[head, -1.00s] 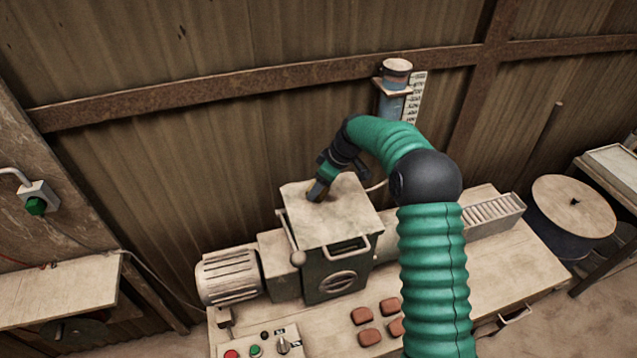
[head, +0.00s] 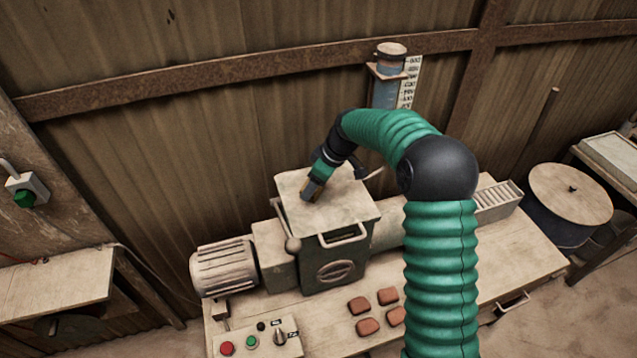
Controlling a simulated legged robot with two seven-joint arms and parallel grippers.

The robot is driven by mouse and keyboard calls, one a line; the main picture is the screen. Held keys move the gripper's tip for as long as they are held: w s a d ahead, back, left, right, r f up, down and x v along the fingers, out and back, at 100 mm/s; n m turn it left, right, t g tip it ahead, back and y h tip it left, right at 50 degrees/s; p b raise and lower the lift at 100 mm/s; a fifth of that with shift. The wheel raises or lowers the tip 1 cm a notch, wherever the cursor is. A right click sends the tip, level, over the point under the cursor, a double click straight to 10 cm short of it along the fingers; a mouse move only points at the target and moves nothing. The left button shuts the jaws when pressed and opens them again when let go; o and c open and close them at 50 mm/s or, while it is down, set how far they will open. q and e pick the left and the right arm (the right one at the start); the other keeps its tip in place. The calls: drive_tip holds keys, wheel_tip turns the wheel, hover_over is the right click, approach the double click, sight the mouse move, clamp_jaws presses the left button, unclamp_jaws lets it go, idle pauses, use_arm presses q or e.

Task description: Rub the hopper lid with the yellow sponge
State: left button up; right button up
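The hopper lid (head: 343,212) is a pale, scuffed square plate on top of the dark green hopper (head: 310,255), with a handle at its front. My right gripper (head: 311,191) comes over from the right and points down at the left half of the lid, with its tip at the lid surface. A small yellowish-brown piece, seemingly the yellow sponge (head: 314,186), shows between its fingers. Most of it is hidden by the gripper, and I cannot make out its contact with the lid clearly. My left gripper is not in view.
Several reddish tiles (head: 368,326) lie on the bench (head: 500,262) in front of the hopper. A motor (head: 223,268) and a control box (head: 257,341) with buttons are at left. A blue cylinder with a scale (head: 386,93) is on the wall behind. A round drum (head: 570,193) stands at right.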

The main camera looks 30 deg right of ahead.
drive_tip(key=w+p, duration=0.1)
drive_tip(key=w, duration=0.2)
drive_tip(key=shift+d+r+p, duration=0.1)
drive_tip(key=shift+d+p, duration=0.05)
drive_tip(key=shift+p, duration=0.2)
drive_tip(key=shift+w+d, duration=0.1)
drive_tip(key=shift+w, duration=0.25)
drive_tip(key=shift+w+d+r+p, duration=0.1)
drive_tip(key=shift+w+d+p, duration=0.05)
drive_tip(key=shift+w+p, duration=0.55)
drive_tip(key=shift+w+d+p, duration=0.25)
drive_tip(key=shift+w+p, duration=0.35)
drive_tip(key=shift+w, duration=0.15)
drive_tip(key=shift+w+d+f, duration=0.1)
drive_tip(key=shift+w+f, duration=0.15)
drive_tip(key=shift+w, duration=0.05)
drive_tip(key=shift+s, duration=0.1)
